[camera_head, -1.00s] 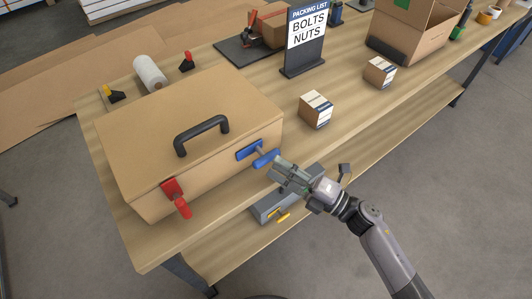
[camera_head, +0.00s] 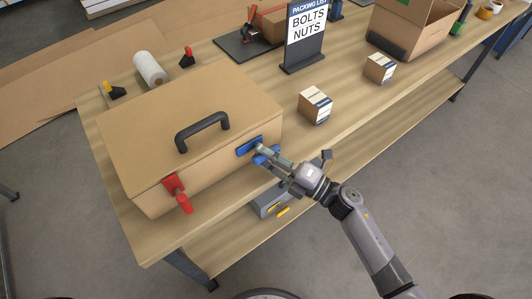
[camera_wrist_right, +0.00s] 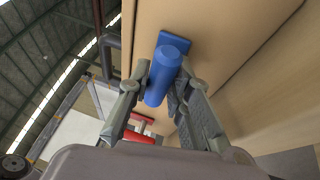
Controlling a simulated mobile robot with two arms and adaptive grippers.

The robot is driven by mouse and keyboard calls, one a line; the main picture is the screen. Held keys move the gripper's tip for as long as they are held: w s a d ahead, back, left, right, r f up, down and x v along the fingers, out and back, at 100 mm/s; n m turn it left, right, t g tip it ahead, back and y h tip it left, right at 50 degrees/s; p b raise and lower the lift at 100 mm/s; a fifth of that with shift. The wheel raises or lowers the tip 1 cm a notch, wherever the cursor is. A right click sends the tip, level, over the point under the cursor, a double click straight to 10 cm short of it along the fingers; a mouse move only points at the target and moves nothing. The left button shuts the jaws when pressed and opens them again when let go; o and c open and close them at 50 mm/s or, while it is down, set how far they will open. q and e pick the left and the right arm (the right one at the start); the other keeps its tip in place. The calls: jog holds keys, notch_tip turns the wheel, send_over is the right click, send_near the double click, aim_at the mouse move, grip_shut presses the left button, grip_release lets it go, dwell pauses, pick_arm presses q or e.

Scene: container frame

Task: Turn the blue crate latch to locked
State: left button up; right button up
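The blue crate latch (camera_head: 249,146) is on the front of the tan crate (camera_head: 190,105), near its right end. Its handle sticks out from a blue plate. In the right wrist view the blue handle (camera_wrist_right: 163,75) lies between my two fingertips, which close in against its sides. My right gripper (camera_head: 270,159) is shut on this handle. The fingers hide part of the handle in the head view. A red latch (camera_head: 176,191) is on the same crate face, farther left, with its handle pointing down. My left gripper is not in view.
A black handle (camera_head: 203,130) stands up from the crate lid. A grey box (camera_head: 270,203) is below the gripper. A small carton (camera_head: 315,105) and a packing list sign (camera_head: 305,35) stand on the bench.

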grip_shut()
